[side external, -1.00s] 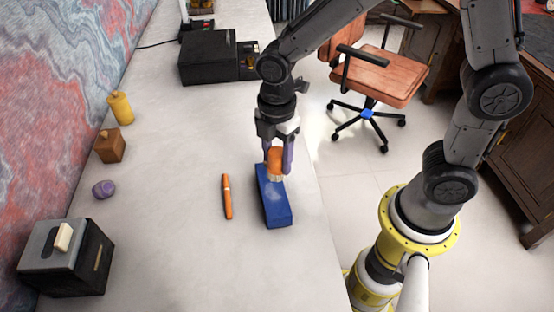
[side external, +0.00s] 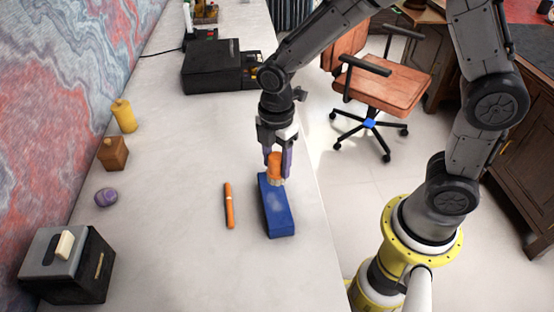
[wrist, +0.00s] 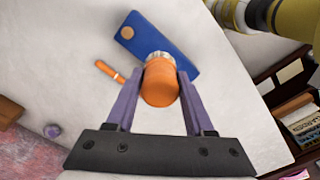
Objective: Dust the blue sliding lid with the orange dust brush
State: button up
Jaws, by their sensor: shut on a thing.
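The blue sliding lid (side external: 279,212) is the top of a long blue box near the desk's right edge. A faint pale patch shows on it in the side view. A round tan spot marks its far end in the wrist view (wrist: 127,33). My gripper (side external: 278,166) points down over the box's back end, shut on the orange dust brush (side external: 274,162). In the wrist view the brush (wrist: 160,85) stands between the purple fingers, its pale bristles at the lid. The bristles appear to touch the lid, but exact contact is hard to tell.
An orange pen-like stick (side external: 229,205) lies just left of the box. A black box with a cream knob (side external: 68,265), a purple lump (side external: 106,197), a wooden block (side external: 113,154) and a yellow bottle (side external: 124,115) line the left. A black machine (side external: 213,67) stands behind.

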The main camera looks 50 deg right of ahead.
aim_at(278, 185)
jog(key=shift+f, duration=1.95)
jog(key=shift+w+a+f, duration=0.2)
jog(key=shift+a+f, duration=0.05)
jog(key=shift+f, duration=0.35)
jog(key=shift+w+a+f, duration=0.2)
jog(key=shift+f, duration=0.35)
jog(key=shift+c, duration=0.5)
jog(key=shift+s+a+f, duration=0.1)
jog(key=shift+s+a, duration=0.15)
jog(key=shift+s, duration=0.05)
jog(key=shift+s+d, duration=0.1)
jog(key=shift+s, duration=0.7)
jog(key=shift+a, duration=0.8)
jog(key=shift+s+d, duration=0.15)
jog(key=shift+s, duration=0.1)
jog(key=shift+s+d+r, duration=0.1)
jog(key=shift+d+r, duration=0.05)
jog(key=shift+r, duration=0.45)
jog(key=shift+s+d+r, duration=0.1)
jog(key=shift+d+r, duration=0.05)
jog(key=shift+r, duration=0.45)
notch_tip(278, 185, up, 6)
jog(key=shift+f, duration=0.15)
